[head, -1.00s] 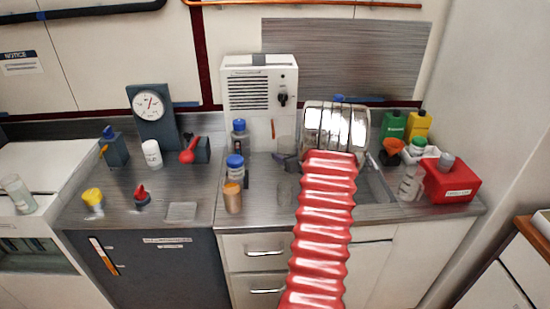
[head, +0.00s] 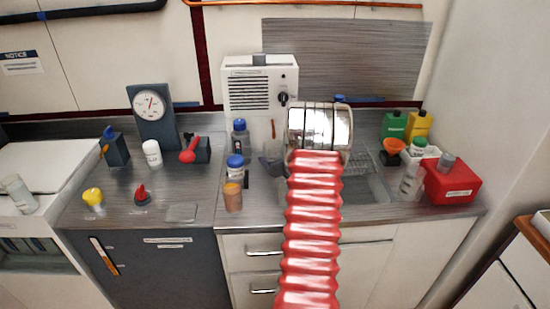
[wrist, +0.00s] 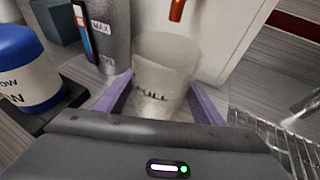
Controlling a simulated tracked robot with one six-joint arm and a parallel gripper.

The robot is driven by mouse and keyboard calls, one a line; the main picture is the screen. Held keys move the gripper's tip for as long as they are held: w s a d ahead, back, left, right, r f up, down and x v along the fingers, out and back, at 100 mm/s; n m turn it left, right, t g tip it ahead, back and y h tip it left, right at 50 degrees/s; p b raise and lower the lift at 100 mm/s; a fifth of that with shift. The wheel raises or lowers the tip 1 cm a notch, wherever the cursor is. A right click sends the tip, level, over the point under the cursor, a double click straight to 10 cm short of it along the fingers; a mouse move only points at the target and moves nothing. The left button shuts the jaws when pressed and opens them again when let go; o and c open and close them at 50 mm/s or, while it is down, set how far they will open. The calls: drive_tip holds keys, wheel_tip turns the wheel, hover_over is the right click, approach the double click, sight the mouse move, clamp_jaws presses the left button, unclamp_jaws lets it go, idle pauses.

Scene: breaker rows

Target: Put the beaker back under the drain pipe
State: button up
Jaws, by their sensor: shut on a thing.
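A clear beaker (wrist: 166,62) with dark lettering stands upright between the two purple fingers of my gripper (wrist: 162,95) in the wrist view. The fingers are shut on its sides. In the head view the beaker (head: 271,159) shows faintly, just left of my arm's silver end, in front of the white wall unit (head: 258,110). The copper drain pipe (wrist: 177,9) comes down from this unit, behind and slightly right of the beaker in the wrist view. It also shows in the head view (head: 273,129). I cannot tell whether the beaker touches the counter.
A grey cylinder marked MAX (wrist: 106,38) stands close left of the beaker. A blue-capped bottle (wrist: 28,68) is further left. The wire rack (wrist: 285,145) and sink (head: 368,188) lie to the right. An amber jar (head: 233,197) stands near the front edge.

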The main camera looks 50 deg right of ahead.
drive_tip(key=o, duration=1.2)
drive_tip(key=shift+o, duration=0.2)
drive_tip(key=shift+r, duration=0.1)
drive_tip(key=shift+s, duration=0.25)
drive_tip(key=v, duration=1.1)
drive_tip(key=shift+s+a+r, duration=0.2)
